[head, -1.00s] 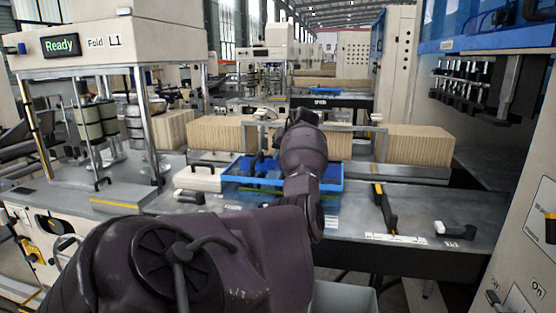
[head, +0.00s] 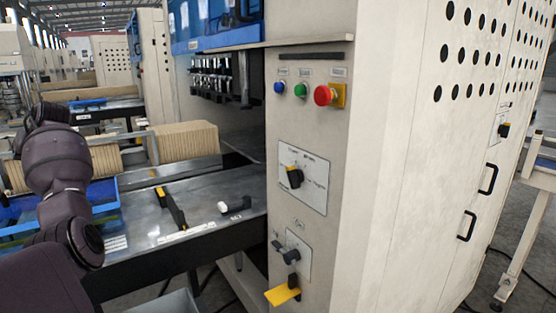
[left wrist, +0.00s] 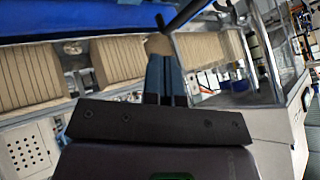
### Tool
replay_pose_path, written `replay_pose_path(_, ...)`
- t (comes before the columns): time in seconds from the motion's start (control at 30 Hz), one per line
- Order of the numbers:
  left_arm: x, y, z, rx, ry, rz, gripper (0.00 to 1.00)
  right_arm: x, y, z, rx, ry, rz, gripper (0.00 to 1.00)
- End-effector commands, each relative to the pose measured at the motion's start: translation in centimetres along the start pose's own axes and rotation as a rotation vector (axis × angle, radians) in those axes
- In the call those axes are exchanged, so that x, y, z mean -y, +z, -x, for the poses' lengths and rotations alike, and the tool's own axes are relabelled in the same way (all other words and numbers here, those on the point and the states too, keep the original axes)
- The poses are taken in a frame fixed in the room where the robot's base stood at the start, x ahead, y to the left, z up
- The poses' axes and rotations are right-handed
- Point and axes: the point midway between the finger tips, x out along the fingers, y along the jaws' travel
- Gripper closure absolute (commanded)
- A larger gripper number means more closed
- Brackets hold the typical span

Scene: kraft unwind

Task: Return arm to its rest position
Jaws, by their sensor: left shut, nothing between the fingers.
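My left arm (head: 60,170), dark purple, comes in from the left edge of the head view and reaches over the workbench. Its gripper is hidden there behind the arm's own links. In the left wrist view my left gripper (left wrist: 163,60) shows as two bluish fingers close together beyond a dark bar, shut and empty. It is up in the air, with rows of pleated kraft packs (left wrist: 118,62) behind it. My right gripper is in neither view.
A metal bench (head: 200,196) holds a yellow-and-black tool (head: 172,208) and a blue tray (head: 106,194), partly behind my arm. Kraft packs (head: 185,141) stand behind. A beige cabinet (head: 375,170) with a red emergency button (head: 323,95) and switches rises right of the bench.

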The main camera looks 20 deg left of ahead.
Motion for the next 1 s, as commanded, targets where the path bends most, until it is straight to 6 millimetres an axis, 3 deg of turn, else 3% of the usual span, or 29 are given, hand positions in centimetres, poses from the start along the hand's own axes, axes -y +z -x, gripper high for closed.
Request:
replay_pose_path(0.07, 0.0, -2.1, 1.1, -0.125, 0.046, 0.021, 1.0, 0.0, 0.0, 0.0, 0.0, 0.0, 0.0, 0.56)
replay_pose_path(0.23, -1.5, -6.3, 6.6, -0.458, 0.142, 0.04, 1.0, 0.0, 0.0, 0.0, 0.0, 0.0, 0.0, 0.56)
replay_pose_path(0.37, -4.4, -6.8, 10.2, -0.701, 0.198, 0.003, 1.0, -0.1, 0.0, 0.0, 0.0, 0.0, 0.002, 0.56)
replay_pose_path(0.47, -7.9, -5.4, 12.6, -0.886, 0.254, -0.057, 1.0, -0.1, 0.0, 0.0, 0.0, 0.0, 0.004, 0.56)
replay_pose_path(0.57, -11.8, -2.5, 14.2, -1.04, 0.321, -0.13, 1.0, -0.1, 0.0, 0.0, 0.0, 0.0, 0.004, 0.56)
replay_pose_path(0.67, -15.9, 1.8, 15.0, -1.159, 0.406, -0.208, 1.0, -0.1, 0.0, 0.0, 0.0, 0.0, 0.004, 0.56)
replay_pose_path(0.8, -20.6, 9.0, 15.0, -1.269, 0.54, -0.31, 1.0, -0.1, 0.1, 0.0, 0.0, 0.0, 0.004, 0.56)
replay_pose_path(1.0, -25.1, 20.4, 13.6, -1.324, 0.742, -0.422, 1.0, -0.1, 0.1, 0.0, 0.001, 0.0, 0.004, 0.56)
